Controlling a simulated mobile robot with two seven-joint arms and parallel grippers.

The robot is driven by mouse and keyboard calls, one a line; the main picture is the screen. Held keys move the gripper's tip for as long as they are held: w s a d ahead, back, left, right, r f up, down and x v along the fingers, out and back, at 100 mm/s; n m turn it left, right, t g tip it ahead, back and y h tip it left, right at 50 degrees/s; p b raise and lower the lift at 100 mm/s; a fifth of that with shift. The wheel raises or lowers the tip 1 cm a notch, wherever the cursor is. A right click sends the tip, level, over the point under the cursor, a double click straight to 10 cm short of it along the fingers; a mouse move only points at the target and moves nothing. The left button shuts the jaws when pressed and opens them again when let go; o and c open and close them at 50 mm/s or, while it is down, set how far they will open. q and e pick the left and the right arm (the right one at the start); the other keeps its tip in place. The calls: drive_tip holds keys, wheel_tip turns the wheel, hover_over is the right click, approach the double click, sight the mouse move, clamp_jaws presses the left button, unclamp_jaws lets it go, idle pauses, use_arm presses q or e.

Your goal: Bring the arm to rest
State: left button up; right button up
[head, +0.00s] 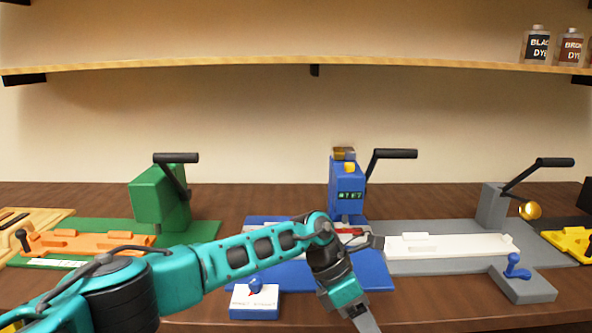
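My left arm, teal and black, comes in from the lower left and bends down near the middle of the head view. My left gripper (364,318) hangs downward in front of the blue station at the bottom edge. Only a grey part of it shows and its tips are cut off, so I cannot tell whether it is open or shut or holds anything. My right gripper is not in view.
A green press (160,200), a blue press (346,190) with a display and a grey press (492,206) stand along the table. A blue-knobbed box (254,303) and a grey box (524,285) sit in front. Dye bottles (537,45) stand on the shelf.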

use_arm(q)
drive_tip(key=s+d+r+n+t+h, duration=0.1)
drive_tip(key=s+d+r+n+h, duration=0.3)
drive_tip(key=s+d+n+h, duration=0.65)
drive_tip(key=w+a+f+n+t+y, duration=0.2)
drive_tip(key=a+f+n+t, duration=0.1)
drive_tip(key=a+n+t, duration=0.5)
drive_tip(key=w+a+f+n+t+y, duration=0.25)
drive_tip(key=a+n+t, duration=0.2)
drive_tip(key=n, duration=0.65)
drive_tip(key=w+a+f+n+t+y, duration=0.1)
drive_tip(key=w+a+f+n+t, duration=0.15)
drive_tip(key=a+n+t, duration=0.45)
drive_tip(key=s+a+f+n+g+y, duration=0.3)
drive_tip(key=s+a+f+n, duration=0.4)
drive_tip(key=a, duration=0.3)
drive_tip(key=s+a+f+n+g+y+p, duration=0.1)
drive_tip(key=s+a+f+n+g+y, duration=0.2)
drive_tip(key=s+a+f+n+y, duration=0.3)
drive_tip(key=s+a+f+n, duration=0.1)
drive_tip(key=a, duration=0.4)
drive_tip(key=shift+s, duration=0.15)
